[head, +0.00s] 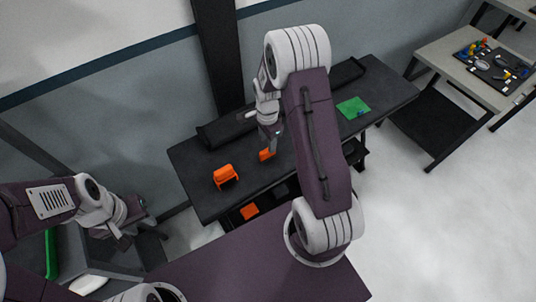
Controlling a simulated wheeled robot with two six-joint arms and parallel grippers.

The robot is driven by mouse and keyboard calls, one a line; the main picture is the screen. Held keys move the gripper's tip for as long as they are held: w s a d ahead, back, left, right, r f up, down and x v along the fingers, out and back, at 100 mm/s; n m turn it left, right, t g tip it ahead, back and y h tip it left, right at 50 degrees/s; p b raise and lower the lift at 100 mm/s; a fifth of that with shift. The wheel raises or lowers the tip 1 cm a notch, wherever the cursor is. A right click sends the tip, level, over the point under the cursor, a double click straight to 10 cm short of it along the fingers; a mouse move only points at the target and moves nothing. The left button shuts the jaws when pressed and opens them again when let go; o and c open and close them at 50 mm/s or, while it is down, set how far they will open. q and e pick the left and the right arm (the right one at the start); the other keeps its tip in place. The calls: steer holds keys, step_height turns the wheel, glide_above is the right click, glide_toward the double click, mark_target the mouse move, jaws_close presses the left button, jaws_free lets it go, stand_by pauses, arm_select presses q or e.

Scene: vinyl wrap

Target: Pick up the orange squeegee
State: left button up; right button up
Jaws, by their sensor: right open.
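A small flat orange piece, likely the orange squeegee (266,155), lies on the dark table (190,160). My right gripper (270,143) points down just above it, and the gripper is open. The fingers are small in the picture, and I cannot tell whether they touch the orange piece. My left gripper (122,228) is at the lower left, away from the dark table. Its fingers are too unclear to tell whether it is open or shut.
A bulkier orange object (225,176) stands on the table to the left. A green sheet (353,107) lies toward the right end. A long black bar runs along the back edge. Another orange item (249,211) is below the tabletop. A second table (455,62) with small tools stands far right.

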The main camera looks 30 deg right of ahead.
mark_target(267, 149)
steer(key=shift+w+f, duration=0.25)
steer(key=shift+f, duration=0.85)
steer(key=f, duration=0.2)
steer(key=f+p, duration=0.1)
steer(key=f, duration=0.1)
steer(key=shift+s, duration=0.35)
steer(key=shift+w+f, duration=0.2)
steer(key=shift+f, duration=0.3)
jaws_close()
